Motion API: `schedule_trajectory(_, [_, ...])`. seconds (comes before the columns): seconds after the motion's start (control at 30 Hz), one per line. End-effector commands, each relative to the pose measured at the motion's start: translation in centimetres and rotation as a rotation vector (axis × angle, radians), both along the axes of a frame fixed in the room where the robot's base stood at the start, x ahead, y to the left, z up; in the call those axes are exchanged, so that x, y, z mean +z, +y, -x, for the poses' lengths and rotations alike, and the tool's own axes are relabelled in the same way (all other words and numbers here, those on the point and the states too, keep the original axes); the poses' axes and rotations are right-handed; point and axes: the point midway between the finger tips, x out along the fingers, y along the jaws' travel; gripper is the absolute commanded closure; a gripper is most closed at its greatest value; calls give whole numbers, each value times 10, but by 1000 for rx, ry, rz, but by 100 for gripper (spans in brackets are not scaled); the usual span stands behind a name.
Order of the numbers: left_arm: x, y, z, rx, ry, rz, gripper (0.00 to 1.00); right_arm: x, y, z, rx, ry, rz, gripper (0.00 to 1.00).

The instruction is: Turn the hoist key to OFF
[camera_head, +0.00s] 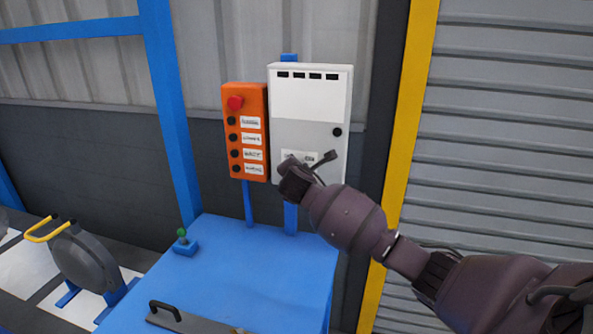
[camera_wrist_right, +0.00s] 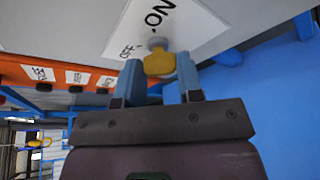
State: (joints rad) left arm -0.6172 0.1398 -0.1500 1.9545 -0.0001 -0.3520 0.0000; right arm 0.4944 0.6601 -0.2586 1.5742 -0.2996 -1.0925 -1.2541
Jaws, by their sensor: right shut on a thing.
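The yellow hoist key (camera_wrist_right: 160,64) sits in a round grey lock on a white label (camera_wrist_right: 190,32) marked ON and OFF. My right gripper (camera_wrist_right: 160,72) is shut on the key, with one blue-grey finger on each side of its head. In the head view my right gripper (camera_head: 290,165) is at the lower part of the white control box (camera_head: 311,110) and hides the key. The label (camera_head: 302,156) is partly covered there. Which mark the key points to is hard to tell. My left gripper is not in view.
An orange button box (camera_head: 229,110) with a red stop button (camera_head: 235,102) hangs just left of the white box. Below is a blue cabinet top (camera_head: 265,262) with a small green-knobbed lever (camera_head: 182,235). A yellow post (camera_head: 412,120) stands to the right.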

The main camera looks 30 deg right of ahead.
Motion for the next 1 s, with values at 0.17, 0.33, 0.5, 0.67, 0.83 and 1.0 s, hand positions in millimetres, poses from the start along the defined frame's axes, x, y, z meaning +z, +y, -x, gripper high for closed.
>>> schedule_trajectory(0.17, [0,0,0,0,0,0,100,0,-1,0,-1,0,0,90])
schedule_trajectory(0.33, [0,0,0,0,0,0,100,0,-1,0,-2,0,-1,43])
schedule_trajectory(0.5, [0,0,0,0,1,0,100,0,0,0,-1,-1,0,40])
schedule_trajectory(0.67, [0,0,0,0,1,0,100,0,1,1,0,-1,-1,40])
schedule_trajectory(0.83, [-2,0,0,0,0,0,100,4,7,11,2,-3,0,40])
schedule_trajectory(1.0, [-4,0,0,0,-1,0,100,10,21,31,3,-3,0,40])
